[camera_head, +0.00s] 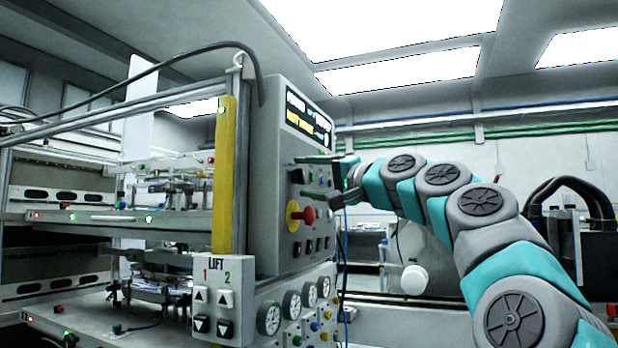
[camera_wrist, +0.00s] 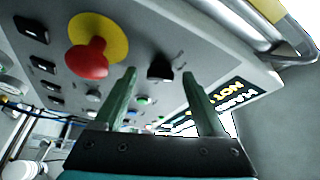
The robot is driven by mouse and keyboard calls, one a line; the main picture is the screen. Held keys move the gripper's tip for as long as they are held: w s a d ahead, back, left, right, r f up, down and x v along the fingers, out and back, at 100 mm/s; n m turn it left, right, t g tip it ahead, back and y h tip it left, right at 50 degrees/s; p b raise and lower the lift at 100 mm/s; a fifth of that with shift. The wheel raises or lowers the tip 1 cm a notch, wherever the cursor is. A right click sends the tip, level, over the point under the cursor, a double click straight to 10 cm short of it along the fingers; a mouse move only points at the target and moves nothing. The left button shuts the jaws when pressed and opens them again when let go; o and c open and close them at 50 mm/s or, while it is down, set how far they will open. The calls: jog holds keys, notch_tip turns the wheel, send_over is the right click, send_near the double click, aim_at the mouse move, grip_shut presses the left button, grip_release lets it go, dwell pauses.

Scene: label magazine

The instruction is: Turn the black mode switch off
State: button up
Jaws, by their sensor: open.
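The black mode switch (camera_wrist: 160,69) is a small dark knob on the grey control panel, seen in the wrist view. It lies between and a little beyond my two fingertips. In the head view the knob (camera_head: 296,176) shows small and dark on the panel face, left of my fingers. My gripper (camera_head: 308,178) is open, one finger above the other in the head view, with its tips close to the panel. In the wrist view my gripper (camera_wrist: 159,75) has a clear gap between its green fingers. I cannot tell whether either finger touches the knob.
A red emergency button (camera_wrist: 87,58) on a yellow plate sits left of the knob in the wrist view; the red button (camera_head: 307,214) is below my gripper in the head view. A lit display (camera_head: 308,122) is above. A LIFT button box (camera_head: 222,300) hangs lower left.

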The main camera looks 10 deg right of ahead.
grip_shut()
dwell(0.4)
jog(key=shift+f+b, duration=0.15)
jog(key=shift+b, duration=0.25)
jog(key=shift+f+n+y+b, duration=0.1)
jog(key=shift+n+y+b, duration=0.2)
jog(key=shift+n, duration=0.1)
jog(key=n+y+b, duration=0.1)
jog(key=n+b, duration=0.1)
jog(key=shift+w+f+b, duration=0.1)
jog(key=shift+f+b, duration=0.05)
jog(key=shift+b, duration=0.15)
jog(key=n, duration=0.2)
jog(key=n+y, duration=0.1)
jog(key=n, duration=0.1)
jog(key=shift+r+y+b, duration=0.2)
jog(key=shift+y+b, duration=0.1)
jog(key=shift+b, duration=0.1)
jog(key=shift+w+d+n+y+p, duration=0.1)
jog(key=shift+n+y+p, duration=0.35)
jog(key=shift+n, duration=1.15)
jog(key=shift+n+g+y, duration=0.4)
jog(key=shift+n+y, duration=0.05)
jog(key=shift+n, duration=0.35)
